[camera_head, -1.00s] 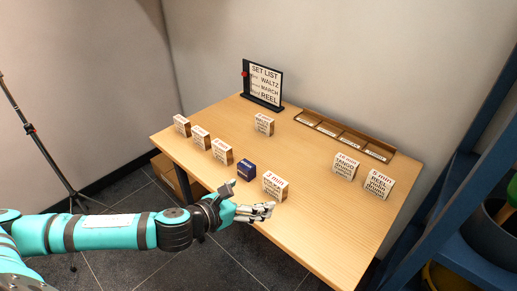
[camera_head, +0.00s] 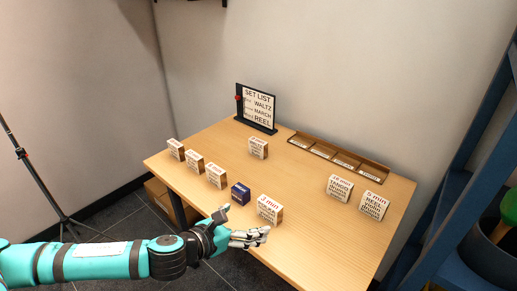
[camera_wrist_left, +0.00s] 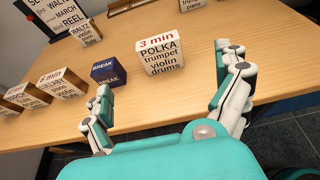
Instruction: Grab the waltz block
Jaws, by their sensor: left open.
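The waltz block (camera_head: 258,148) is a small pale box with printed text, standing towards the back of the table near the set list sign. In the left wrist view the waltz block (camera_wrist_left: 87,33) shows at the upper left, with "WALTZ" and instrument names on its face. My left gripper (camera_head: 250,237) is at the table's front edge, well apart from the waltz block. In the left wrist view its fingers (camera_wrist_left: 168,100) are spread with nothing between them. The "3 min polka" block (camera_wrist_left: 161,54) stands ahead of them. My right gripper is not in view.
The dark blue "break" block (camera_head: 240,193) and polka block (camera_head: 270,208) stand between my gripper and the waltz block. Several blocks line the left side. The set list sign (camera_head: 257,108) and a compartmented wooden tray (camera_head: 340,157) are at the back. Two blocks stand right.

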